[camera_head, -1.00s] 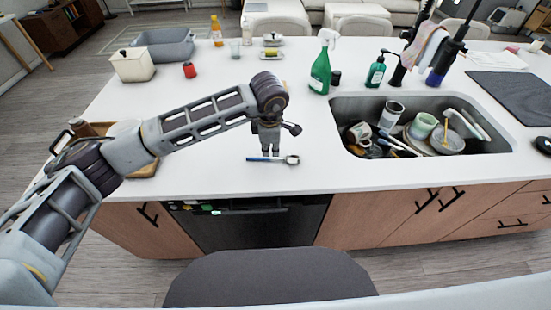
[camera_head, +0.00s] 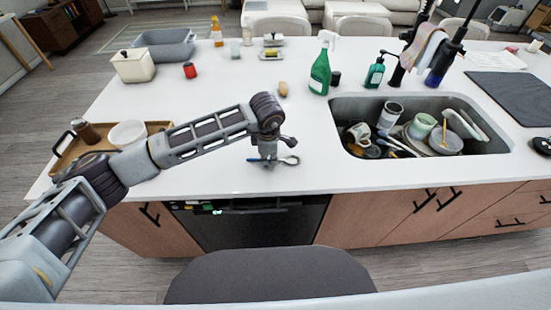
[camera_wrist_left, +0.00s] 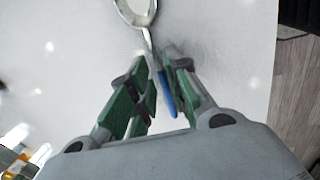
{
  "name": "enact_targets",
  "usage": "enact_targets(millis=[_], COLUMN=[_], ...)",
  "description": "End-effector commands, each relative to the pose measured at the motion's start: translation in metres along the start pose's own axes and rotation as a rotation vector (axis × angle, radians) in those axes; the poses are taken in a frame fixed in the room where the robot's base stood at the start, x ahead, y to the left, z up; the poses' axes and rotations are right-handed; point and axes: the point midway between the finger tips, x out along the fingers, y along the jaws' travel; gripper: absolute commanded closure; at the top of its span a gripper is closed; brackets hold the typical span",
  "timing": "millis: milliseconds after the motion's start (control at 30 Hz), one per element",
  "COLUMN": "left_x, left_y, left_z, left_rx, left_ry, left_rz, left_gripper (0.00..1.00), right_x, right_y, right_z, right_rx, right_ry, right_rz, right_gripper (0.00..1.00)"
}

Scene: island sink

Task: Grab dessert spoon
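The dessert spoon (camera_head: 291,160) lies on the white countertop near its front edge, with a metal bowl to the right and a blue handle to the left. My left gripper (camera_head: 268,162) points down at the counter over the spoon's handle. In the left wrist view the spoon (camera_wrist_left: 137,11) runs from the top edge down between the fingers of my left gripper (camera_wrist_left: 155,60). Its blue handle end sits between them. My right gripper is not in view.
A sink (camera_head: 340,108) with cups and dishes is to the right. A green spray bottle (camera_head: 320,72) and a soap dispenser (camera_head: 375,74) stand behind it. A wooden tray (camera_head: 72,150) with a white bowl (camera_head: 127,134) is at the left. The counter around the spoon is clear.

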Motion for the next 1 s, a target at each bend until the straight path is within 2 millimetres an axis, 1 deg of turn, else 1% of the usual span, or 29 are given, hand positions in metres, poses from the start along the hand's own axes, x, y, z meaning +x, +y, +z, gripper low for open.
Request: enact_targets(millis=[67,167,567,700,733,1000], left_x=[0.005,0.007,0.007,0.007,0.007,0.006], left_y=[-0.001,0.0,0.0,0.0,0.0,0.0], left_z=[0.0,0.001,0.0,0.0,0.0,0.0], left_rx=[0.001,0.001,0.001,0.001,0.001,0.001], left_ry=[0.0,-0.001,-0.001,-0.001,-0.001,-0.001], left_rz=[-0.001,0.001,0.001,0.001,0.001,0.001], left_gripper=[0.82,0.82,0.82,0.98,1.0,1.0], right_x=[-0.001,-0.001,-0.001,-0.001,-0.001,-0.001], right_y=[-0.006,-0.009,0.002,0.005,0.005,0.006], right_z=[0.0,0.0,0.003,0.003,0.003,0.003], right_rx=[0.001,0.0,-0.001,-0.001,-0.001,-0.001], right_ry=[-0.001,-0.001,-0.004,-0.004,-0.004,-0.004], right_rz=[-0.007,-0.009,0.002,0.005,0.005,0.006], right_gripper=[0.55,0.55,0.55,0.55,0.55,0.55])
